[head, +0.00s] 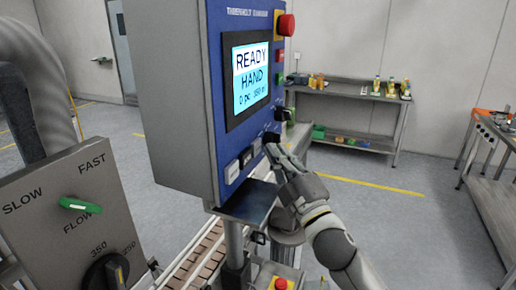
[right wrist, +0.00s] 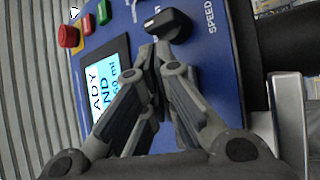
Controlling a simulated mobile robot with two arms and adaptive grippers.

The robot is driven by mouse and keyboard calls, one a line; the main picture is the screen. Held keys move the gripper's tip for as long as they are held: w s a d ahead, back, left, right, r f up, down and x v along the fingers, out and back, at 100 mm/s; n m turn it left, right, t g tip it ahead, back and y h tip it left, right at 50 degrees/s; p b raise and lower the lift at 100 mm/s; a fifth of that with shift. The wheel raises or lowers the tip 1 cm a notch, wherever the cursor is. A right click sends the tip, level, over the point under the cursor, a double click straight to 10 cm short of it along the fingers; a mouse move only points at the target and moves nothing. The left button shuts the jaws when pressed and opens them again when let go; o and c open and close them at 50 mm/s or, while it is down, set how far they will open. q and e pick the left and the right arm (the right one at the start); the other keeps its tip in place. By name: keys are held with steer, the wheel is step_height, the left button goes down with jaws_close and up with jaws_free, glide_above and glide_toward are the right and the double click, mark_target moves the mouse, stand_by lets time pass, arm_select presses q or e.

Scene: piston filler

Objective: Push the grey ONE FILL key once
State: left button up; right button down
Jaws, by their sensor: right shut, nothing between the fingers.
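The blue control panel (head: 213,100) carries a row of small keys along its lower edge in the head view: a pale one (head: 232,172), a darker one (head: 246,158) and a greyish one (head: 257,147). I cannot read their labels, so I cannot tell which is ONE FILL. My right gripper (head: 272,152) is shut and empty, its fingertips close to the panel's lower right, near the greyish key. In the right wrist view its fingertips (right wrist: 158,45) are just beside a black knob (right wrist: 168,24) and partly hide the keys; contact cannot be judged. My left gripper is out of view.
The screen (head: 251,75) reads READY, HAND, 0 pc. A red mushroom button (head: 286,25) sits at the panel's upper right. Floor to the right is clear before the shelf (head: 350,145).

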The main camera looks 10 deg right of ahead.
steer(key=shift+a, duration=0.1)
stand_by(0.6)
steer(key=shift+w+a, duration=0.25)
steer(key=shift+a, duration=0.05)
